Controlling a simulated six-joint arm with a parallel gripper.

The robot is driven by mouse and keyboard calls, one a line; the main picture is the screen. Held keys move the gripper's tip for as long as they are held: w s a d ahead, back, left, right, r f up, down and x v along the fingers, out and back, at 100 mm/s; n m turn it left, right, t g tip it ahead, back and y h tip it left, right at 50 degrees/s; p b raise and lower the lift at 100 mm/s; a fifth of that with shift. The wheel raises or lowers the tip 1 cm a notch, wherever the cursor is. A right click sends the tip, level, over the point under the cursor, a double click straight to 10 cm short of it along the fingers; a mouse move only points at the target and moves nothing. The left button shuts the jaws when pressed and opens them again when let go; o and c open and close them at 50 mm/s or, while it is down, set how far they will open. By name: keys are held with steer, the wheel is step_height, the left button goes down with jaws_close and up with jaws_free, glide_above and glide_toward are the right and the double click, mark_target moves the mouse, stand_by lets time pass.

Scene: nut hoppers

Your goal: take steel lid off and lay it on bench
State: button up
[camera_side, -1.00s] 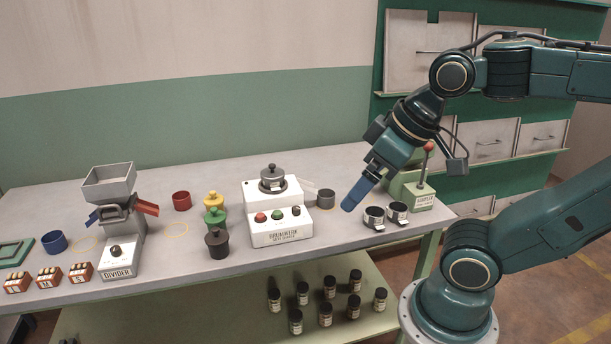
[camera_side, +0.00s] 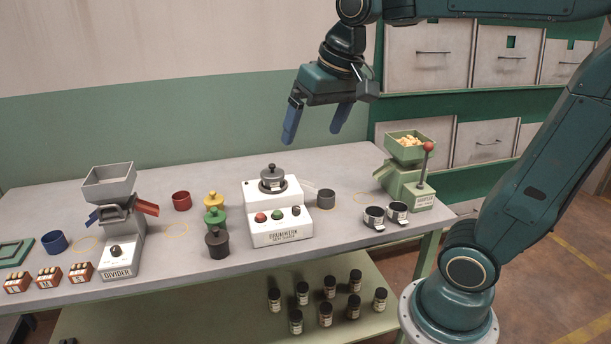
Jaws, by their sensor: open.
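The steel lid (camera_side: 271,172), dark grey with a round knob on top, sits on the white grinder (camera_side: 281,231) in the middle of the bench. My gripper (camera_side: 314,138) is open and empty, pointing down with its two blue fingers apart. In the picture it is above and to the right of the lid, not touching it. The bench (camera_side: 340,240) is a grey tabletop.
Left of the grinder stand yellow, green and dark knobbed pieces (camera_side: 215,216) and the grey divider (camera_side: 121,230). A grey cup (camera_side: 326,198), two small steel cups (camera_side: 386,213) and the green sampler (camera_side: 408,180) are to the right. Bare bench lies at the front.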

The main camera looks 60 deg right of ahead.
steer(key=w+d+m+g, duration=0.1)
steer(key=w+d+m, duration=0.25)
steer(key=w, duration=0.45)
steer(key=m+g, duration=0.3)
steer(key=m, duration=0.5)
glide_above(272, 164)
step_height(272, 164, down, 10)
steer(key=shift+f, duration=0.1)
steer(key=shift+f, duration=4.2)
steer(key=shift+f, duration=2.65)
